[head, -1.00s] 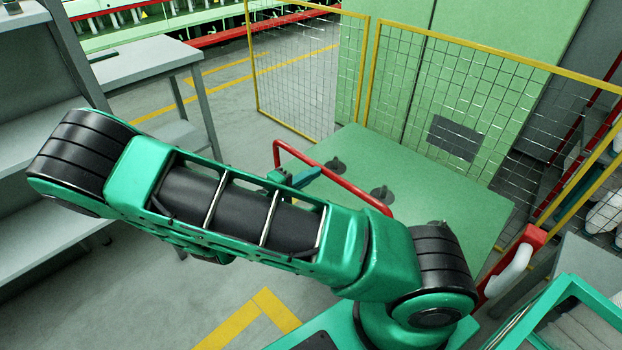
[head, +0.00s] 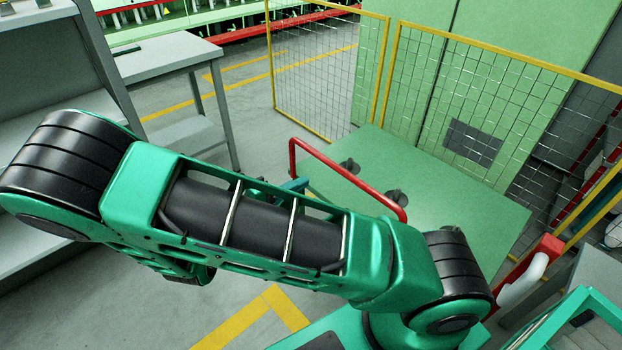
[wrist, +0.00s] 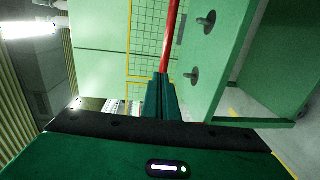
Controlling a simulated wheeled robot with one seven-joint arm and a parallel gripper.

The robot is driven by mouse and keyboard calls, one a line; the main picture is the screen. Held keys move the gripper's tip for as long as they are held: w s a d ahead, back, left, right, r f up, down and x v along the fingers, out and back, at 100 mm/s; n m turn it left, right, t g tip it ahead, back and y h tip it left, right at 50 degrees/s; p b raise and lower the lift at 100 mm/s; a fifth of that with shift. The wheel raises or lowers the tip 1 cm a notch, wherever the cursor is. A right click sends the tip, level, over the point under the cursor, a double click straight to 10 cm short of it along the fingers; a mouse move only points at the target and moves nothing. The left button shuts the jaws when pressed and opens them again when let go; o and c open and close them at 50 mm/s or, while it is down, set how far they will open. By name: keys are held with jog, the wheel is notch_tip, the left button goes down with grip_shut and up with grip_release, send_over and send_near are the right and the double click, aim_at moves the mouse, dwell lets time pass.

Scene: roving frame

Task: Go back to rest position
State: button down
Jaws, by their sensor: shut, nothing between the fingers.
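My arm stretches across the head view, bent, with its elbow at the far left. My gripper shows in the wrist view (wrist: 161,97) as two green fingers closed together with nothing between them. In the head view it is mostly hidden behind my forearm. The red rail (head: 345,172) stands along the near left edge of a green table (head: 455,215). In the wrist view the red rail (wrist: 171,38) runs upward just beyond the fingertips; I cannot tell whether they touch it.
Dark round knobs (head: 396,198) sit on the green table. A yellow-framed mesh fence (head: 330,85) and green cabinets stand behind it. A grey table (head: 165,57) and shelves are at left. Grey floor (head: 230,130) is open between. A red bracket with a white handle (head: 522,283) is at right.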

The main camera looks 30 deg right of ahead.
jog(key=shift+v, duration=1.65)
jog(key=s+d+r+m+g+y, duration=0.3)
jog(key=s+d+g+y, duration=0.1)
jog(key=d, duration=0.3)
jog(key=s+d+r+m+g+y, duration=0.25)
jog(key=s+d+g+y, duration=0.2)
jog(key=d, duration=0.35)
jog(key=s+d+r+m+t+y, duration=0.1)
jog(key=s+r+m+t+y, duration=0.1)
jog(key=s+r+y, duration=0.2)
jog(key=s+d+r+m+t+y, duration=0.1)
jog(key=s+r+y, duration=0.3)
jog(key=s, duration=0.7)
jog(key=shift+r+m+t, duration=0.35)
jog(key=shift+r+t, duration=0.05)
jog(key=shift+t, duration=0.35)
jog(key=shift+w+d, duration=0.1)
